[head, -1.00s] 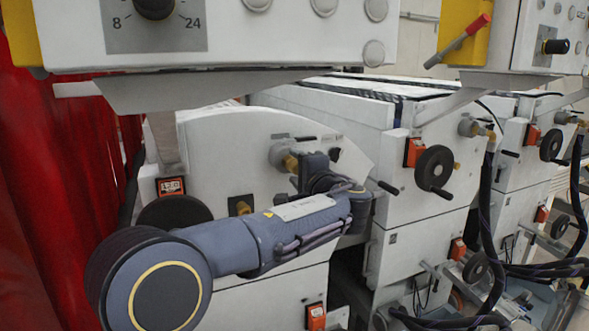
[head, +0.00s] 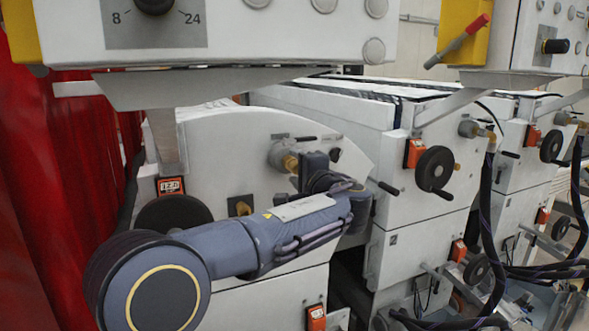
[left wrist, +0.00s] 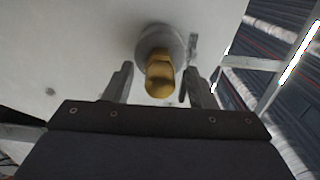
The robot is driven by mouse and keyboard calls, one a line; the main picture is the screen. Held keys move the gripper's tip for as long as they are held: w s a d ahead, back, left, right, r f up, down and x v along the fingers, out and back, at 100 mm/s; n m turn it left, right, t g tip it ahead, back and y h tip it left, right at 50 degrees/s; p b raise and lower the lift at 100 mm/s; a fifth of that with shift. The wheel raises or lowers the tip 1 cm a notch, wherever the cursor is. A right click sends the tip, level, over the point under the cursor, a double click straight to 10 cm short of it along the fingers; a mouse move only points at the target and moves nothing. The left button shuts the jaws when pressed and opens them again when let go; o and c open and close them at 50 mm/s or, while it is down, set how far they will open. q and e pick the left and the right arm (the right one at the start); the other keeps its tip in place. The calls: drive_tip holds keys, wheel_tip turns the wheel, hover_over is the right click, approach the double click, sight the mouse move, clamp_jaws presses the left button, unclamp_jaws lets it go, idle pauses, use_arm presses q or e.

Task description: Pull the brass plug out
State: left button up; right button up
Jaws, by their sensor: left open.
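The brass plug (head: 289,162) sits in a round grey fitting on the white side panel of the nearest machine. In the left wrist view the plug (left wrist: 160,78) points toward the camera, with the grey fitting behind it. My left gripper (left wrist: 160,76) is open, with one finger to each side of the plug and a visible gap on both sides. In the head view my left gripper (head: 303,167) is at the plug, its fingers mostly hidden by my wrist. My right gripper is not in view.
A second brass part (head: 240,206) is lower left on the same panel. A black handwheel (head: 435,168) with an orange counter (head: 413,152) is to the right. A control box (head: 230,40) overhangs the panel. Red curtains (head: 50,180) hang at the left.

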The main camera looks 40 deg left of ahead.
use_arm(q)
clamp_jaws()
drive_tip(key=shift+d, duration=0.15)
drive_tip(key=shift+s+d+f, duration=0.1)
drive_tip(key=shift+d, duration=0.05)
drive_tip(key=shift+b+v, duration=0.85)
drive_tip(key=shift+v, duration=1.85)
drive_tip(key=shift+d, duration=0.1)
drive_tip(key=shift+b+v, duration=0.3)
drive_tip(key=shift+v, duration=1.15)
